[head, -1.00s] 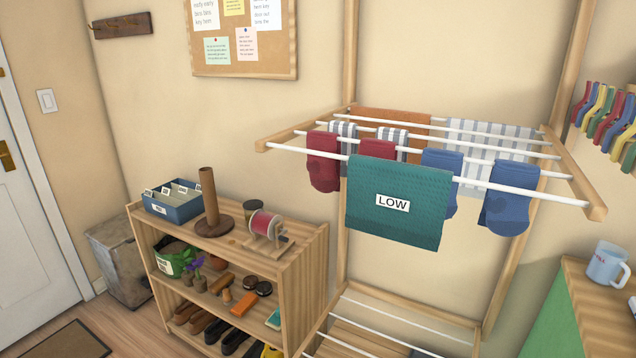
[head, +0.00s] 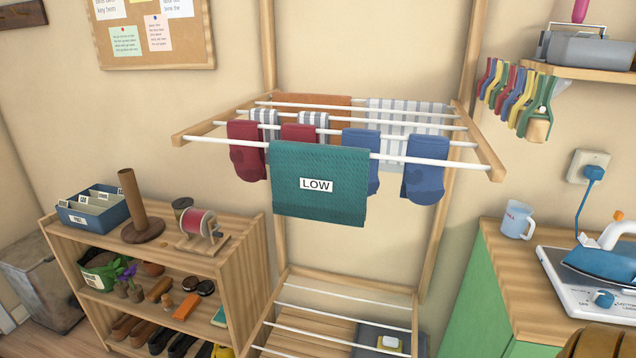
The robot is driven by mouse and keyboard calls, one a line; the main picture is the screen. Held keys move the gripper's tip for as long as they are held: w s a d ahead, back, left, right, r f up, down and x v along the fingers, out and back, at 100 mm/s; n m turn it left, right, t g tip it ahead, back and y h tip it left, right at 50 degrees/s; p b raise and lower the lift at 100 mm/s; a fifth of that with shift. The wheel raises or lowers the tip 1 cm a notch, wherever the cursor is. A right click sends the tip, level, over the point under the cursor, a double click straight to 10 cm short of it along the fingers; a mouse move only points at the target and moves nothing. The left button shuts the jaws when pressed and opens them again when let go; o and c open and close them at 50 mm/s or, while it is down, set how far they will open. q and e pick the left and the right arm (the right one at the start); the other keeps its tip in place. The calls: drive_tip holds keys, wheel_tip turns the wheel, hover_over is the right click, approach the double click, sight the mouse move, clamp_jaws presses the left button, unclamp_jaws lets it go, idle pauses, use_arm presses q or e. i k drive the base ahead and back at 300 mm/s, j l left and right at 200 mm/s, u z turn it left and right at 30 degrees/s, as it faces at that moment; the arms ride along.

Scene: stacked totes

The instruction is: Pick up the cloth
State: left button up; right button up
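A teal cloth (head: 318,205) with a white label reading LOW hangs over the front white rod of a wooden drying rack (head: 492,160). Other cloths hang behind it: an orange-brown one (head: 325,101) and a grey-and-white striped one (head: 405,112) toward the back. Red socks (head: 247,155) hang to its left and blue socks (head: 425,172) to its right. Which cloth is meant cannot be told from the view alone. Neither of my grippers shows in the head view.
A wooden shelf (head: 240,290) with a blue file box (head: 94,208), a spool and shoes stands at the left. At the right, a green-sided counter (head: 490,238) holds a mug (head: 517,220) and a blue iron (head: 603,259). Coloured clips (head: 517,97) hang above. A lower rack (head: 340,312) sits below.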

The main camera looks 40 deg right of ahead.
sight(319, 182)
drive_tip(key=j+z, duration=0.1)
drive_tip(key=z, duration=0.65)
drive_tip(key=j+z, duration=0.7)
drive_tip(key=k+j+z, duration=0.15)
drive_tip(key=j+z, duration=0.2)
